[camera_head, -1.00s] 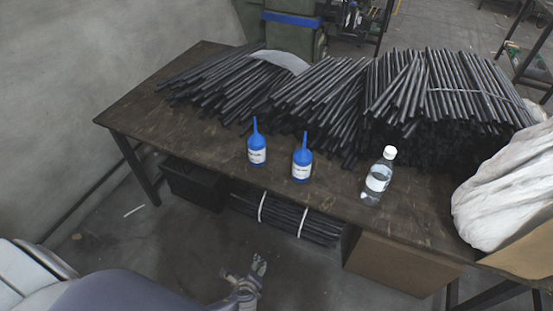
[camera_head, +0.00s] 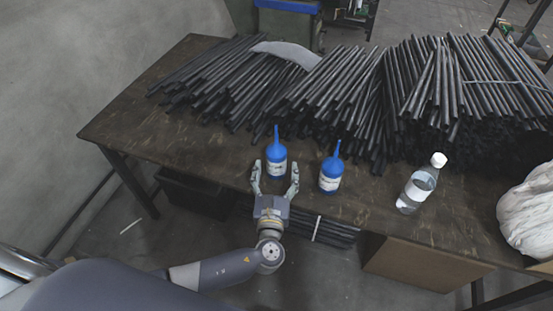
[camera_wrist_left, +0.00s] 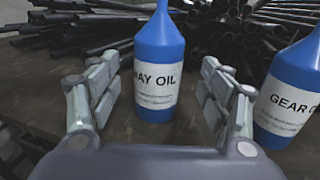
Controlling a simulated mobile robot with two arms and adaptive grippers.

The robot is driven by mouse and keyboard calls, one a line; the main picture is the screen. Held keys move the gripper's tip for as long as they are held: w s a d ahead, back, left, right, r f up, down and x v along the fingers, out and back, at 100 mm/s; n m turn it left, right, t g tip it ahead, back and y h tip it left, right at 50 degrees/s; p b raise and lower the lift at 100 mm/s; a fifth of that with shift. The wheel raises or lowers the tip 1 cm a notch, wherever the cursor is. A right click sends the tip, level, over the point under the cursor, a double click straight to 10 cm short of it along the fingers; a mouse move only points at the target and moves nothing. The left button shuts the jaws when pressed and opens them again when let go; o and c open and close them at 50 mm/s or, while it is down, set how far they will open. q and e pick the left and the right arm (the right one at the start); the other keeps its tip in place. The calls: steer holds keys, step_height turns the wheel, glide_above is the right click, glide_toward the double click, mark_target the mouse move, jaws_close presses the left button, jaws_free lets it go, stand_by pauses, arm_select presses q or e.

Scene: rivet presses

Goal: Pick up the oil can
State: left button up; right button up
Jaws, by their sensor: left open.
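Two blue oil bottles with pointed spouts and white labels stand upright at the table's front edge. The left one (camera_head: 277,155) reads "WAY OIL" in the left wrist view (camera_wrist_left: 158,60). The right one (camera_head: 331,172) has a label starting "GEAR" in the left wrist view (camera_wrist_left: 290,95). My left gripper (camera_head: 275,180) is open. Its fingers lie on either side of the way oil bottle, and in the left wrist view the bottle stands centred ahead between the fingertips (camera_wrist_left: 160,85). I cannot tell whether a finger touches it. My right gripper is not in view.
Several piles of black rods (camera_head: 335,90) cover the back of the wooden table (camera_head: 150,130). A clear bottle with a white cap (camera_head: 417,188) stands to the right, near a white sack (camera_head: 528,215). A cardboard box (camera_head: 420,262) is below. The table's left part is clear.

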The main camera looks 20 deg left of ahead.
mark_target(276, 158)
arm_select(q)
steer(key=x, duration=0.5)
steer(key=shift+w+a+f, duration=0.15)
steer(key=shift+w+f, duration=0.05)
steer(key=shift+f, duration=0.1)
steer(key=c, duration=1.3)
